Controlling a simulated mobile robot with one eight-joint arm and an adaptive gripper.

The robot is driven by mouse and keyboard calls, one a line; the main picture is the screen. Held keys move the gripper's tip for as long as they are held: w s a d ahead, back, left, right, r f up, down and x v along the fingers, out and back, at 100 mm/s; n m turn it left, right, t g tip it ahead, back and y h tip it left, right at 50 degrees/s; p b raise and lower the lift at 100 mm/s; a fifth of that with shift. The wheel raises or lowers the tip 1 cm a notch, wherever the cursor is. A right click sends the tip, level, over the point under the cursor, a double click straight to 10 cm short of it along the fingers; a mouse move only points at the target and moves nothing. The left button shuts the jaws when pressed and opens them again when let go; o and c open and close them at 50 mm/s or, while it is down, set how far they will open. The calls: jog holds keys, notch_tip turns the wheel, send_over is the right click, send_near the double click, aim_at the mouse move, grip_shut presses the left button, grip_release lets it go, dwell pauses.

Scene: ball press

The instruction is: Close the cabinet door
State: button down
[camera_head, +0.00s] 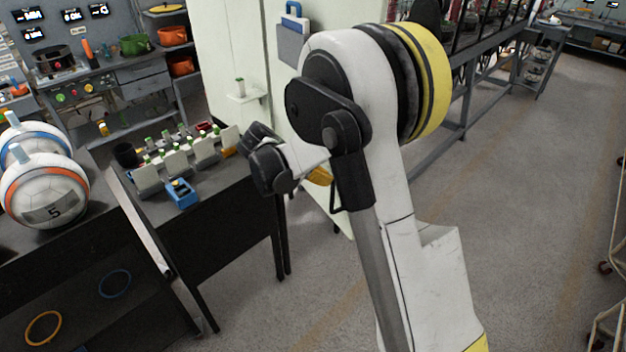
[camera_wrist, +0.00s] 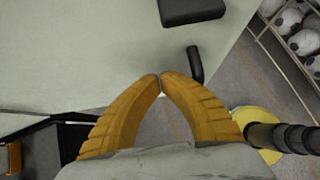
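The cabinet door appears to be a pale green panel (camera_wrist: 95,50) filling the upper left of the wrist view. A dark bar handle (camera_wrist: 195,64) and a black block (camera_wrist: 192,10) are on it. My gripper (camera_wrist: 160,77) has its two ridged orange fingers meeting at the tips, with nothing between them. The tips are just left of the handle in the picture; contact is unclear. In the head view, pale panels (camera_head: 226,40) stand behind my arm, and an orange finger (camera_head: 320,176) shows beside them. My arm hides much of the panels, so the door's angle is unclear.
A dark table (camera_head: 225,215) with small parts and a blue device (camera_head: 181,193) stands left of my gripper. Balls (camera_head: 45,188) sit on a bench at far left. A metal rack (camera_head: 475,85) stands behind. The floor (camera_head: 530,200) at right is clear.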

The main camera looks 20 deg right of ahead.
jog(key=shift+d, duration=0.4)
jog(key=shift+d, duration=0.1)
